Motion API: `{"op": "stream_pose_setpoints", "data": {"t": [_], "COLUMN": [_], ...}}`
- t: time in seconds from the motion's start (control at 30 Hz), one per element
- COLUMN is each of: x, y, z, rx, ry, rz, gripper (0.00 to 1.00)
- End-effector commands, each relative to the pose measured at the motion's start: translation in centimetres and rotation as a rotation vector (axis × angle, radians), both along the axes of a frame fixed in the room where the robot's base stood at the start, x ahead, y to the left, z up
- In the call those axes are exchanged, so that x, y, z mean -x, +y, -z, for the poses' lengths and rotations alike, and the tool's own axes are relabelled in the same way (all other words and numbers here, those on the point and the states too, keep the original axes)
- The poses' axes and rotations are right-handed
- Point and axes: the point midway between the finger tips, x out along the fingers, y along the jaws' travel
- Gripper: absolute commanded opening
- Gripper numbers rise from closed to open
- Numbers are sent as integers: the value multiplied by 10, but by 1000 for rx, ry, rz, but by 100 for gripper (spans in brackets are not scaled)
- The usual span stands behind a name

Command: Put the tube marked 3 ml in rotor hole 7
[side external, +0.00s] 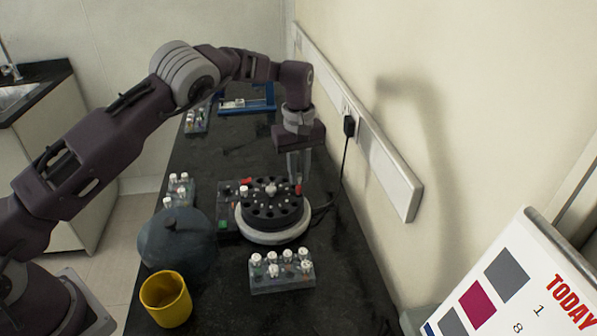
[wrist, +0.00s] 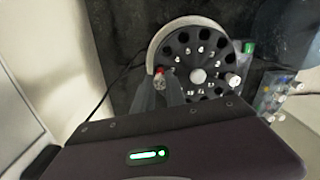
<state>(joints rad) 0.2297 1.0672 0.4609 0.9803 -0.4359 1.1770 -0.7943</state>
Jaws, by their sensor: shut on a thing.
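The round black rotor (side external: 272,212) sits in a pale ring on the bench, with numbered holes around its hub; it also shows in the wrist view (wrist: 205,57). My gripper (side external: 298,182) points down at the rotor's right edge. In the wrist view its fingers (wrist: 162,92) are closed around a red-capped clear tube (wrist: 160,80) at the rotor's rim. Whether the tube's lower end is in a hole is hidden. A white-capped tube (wrist: 232,80) stands in the rotor on the opposite side. I cannot read any volume marking or which number lies beside the held tube.
A rack of white-capped tubes (side external: 282,275) stands in front of the rotor. Other racks stand at left (side external: 180,190) and farther back (side external: 196,120). A dark grey lid (side external: 177,243) and a yellow cup (side external: 166,300) are front left. The wall and a black cable (side external: 343,165) are at right.

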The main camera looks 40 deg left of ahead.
Motion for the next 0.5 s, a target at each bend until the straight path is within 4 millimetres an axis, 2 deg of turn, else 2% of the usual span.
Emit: {"op": "stream_pose_setpoints", "data": {"t": [0.5], "x": [0], "y": [0], "z": [6], "rx": [0], "ry": [0], "rz": [0], "gripper": [0]}}
